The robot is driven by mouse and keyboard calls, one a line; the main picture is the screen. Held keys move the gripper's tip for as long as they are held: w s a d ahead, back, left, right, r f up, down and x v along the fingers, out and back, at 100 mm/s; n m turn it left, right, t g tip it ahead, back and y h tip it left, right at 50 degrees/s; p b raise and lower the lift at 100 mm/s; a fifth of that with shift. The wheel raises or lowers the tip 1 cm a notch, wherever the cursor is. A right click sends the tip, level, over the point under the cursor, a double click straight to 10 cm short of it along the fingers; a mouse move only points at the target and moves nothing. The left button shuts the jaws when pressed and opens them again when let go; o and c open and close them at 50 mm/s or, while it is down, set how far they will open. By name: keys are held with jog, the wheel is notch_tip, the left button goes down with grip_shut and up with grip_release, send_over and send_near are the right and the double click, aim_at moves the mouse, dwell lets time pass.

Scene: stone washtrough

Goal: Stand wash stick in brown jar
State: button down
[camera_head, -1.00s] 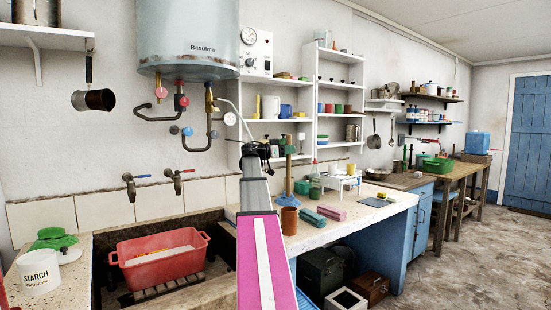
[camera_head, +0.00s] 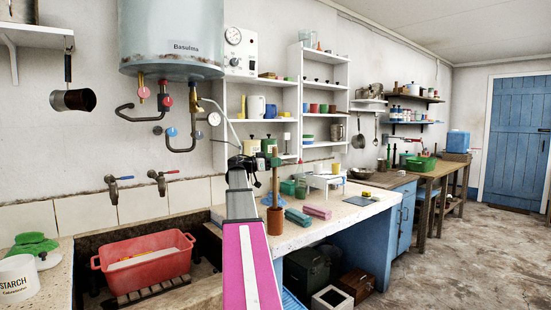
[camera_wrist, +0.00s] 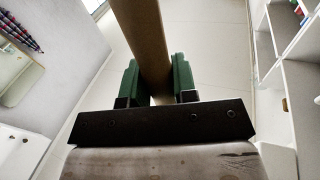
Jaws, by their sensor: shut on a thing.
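The wash stick (camera_head: 275,182) is a brown wooden rod, roughly upright over the counter. My gripper (camera_head: 265,161) is shut on its upper part. In the wrist view the green fingers of my gripper (camera_wrist: 157,75) press on both sides of the stick (camera_wrist: 146,35). The brown jar (camera_head: 275,222) stands on the counter directly below. The stick's lower end meets the jar's mouth in the picture and seems to be inside it; the jar's wall hides the tip.
A teal block (camera_head: 298,217) and a pink block (camera_head: 318,211) lie right of the jar. A small white rack (camera_head: 325,180) stands behind them. The trough with a red basin (camera_head: 145,260) is at left. Shelves (camera_head: 325,95) hang on the wall behind.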

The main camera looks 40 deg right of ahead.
aim_at(275, 173)
jog(key=shift+f, duration=3.1)
jog(key=c, duration=0.8)
grip_release()
jog(key=v, duration=1)
jog(key=shift+a, duration=0.4)
jog(key=x, duration=1)
jog(key=shift+d, duration=0.4)
jog(key=shift+r, duration=0.5)
